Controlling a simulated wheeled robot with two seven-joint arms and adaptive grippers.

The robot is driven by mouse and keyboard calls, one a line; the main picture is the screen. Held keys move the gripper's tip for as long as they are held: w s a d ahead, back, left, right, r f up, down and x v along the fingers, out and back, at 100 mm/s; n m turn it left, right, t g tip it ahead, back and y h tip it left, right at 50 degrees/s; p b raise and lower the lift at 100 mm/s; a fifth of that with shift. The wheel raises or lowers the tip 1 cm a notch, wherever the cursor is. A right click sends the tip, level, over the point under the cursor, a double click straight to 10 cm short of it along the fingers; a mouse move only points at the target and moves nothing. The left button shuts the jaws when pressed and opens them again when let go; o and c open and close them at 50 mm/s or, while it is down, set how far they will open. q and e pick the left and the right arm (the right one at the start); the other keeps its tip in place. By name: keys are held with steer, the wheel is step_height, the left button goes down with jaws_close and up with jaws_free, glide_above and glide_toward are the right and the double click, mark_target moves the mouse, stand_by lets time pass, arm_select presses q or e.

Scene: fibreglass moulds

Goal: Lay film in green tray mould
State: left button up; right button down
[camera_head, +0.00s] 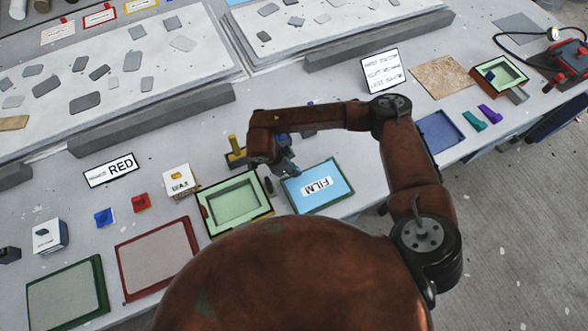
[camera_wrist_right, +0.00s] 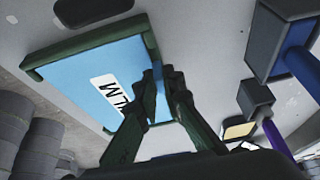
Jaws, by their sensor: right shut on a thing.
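The blue film (camera_head: 338,178) with a white "FILM" label lies in a dark green-edged holder (camera_head: 290,199) on the table. My right gripper (camera_head: 289,170) is at the film's upper-left edge in the head view. In the wrist view its fingertips (camera_wrist_right: 168,75) are closed together at the film's edge, and the film (camera_wrist_right: 72,77) still lies within the holder's rim (camera_wrist_right: 95,38). The exact grip at the tips is hard to see. The green tray mould (camera_head: 263,207), with a pale green recess, stands just left of the film, empty. My left gripper is not in view.
A small dark oval piece (camera_head: 268,185) lies between mould and film. A yellow post on a dark base (camera_head: 234,150) stands behind the mould. A red-framed panel (camera_head: 158,258) and white box (camera_head: 178,181) lie left. A blue tray (camera_head: 440,132) lies right.

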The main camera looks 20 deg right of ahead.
steer(key=shift+f, duration=0.15)
stand_by(0.5)
steer(key=c, duration=2)
jaws_free()
steer(key=v, duration=1.2)
